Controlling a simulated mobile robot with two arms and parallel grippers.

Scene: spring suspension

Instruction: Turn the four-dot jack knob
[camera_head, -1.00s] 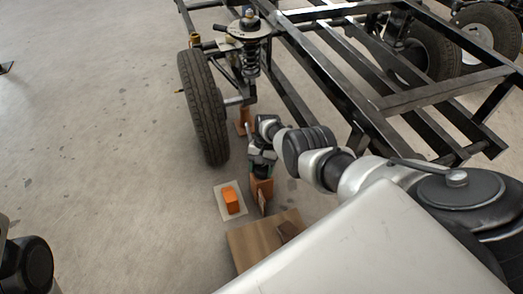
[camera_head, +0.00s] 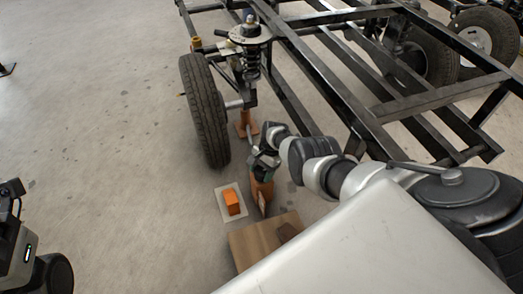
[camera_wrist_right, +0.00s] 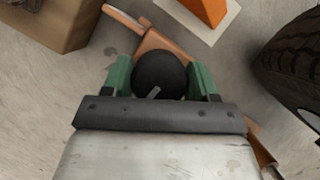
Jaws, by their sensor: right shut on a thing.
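The jack (camera_head: 262,190) is a copper-brown body on the floor beside the front wheel. In the right wrist view its body (camera_wrist_right: 160,40) runs behind a round black knob (camera_wrist_right: 158,70) with one short pale mark; no dots can be made out. My right gripper (camera_wrist_right: 160,82) is shut on the knob, with a green finger on each side. In the head view my right gripper (camera_head: 264,163) is over the jack and hides the knob. My left gripper is not in view; only parts of my left arm show at the left edge.
An orange block (camera_head: 231,201) lies on a pale square beside the jack. A wooden box (camera_head: 255,243) stands nearer me. The tyre (camera_head: 205,110), spring (camera_head: 251,62) and black frame (camera_head: 300,88) are beyond.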

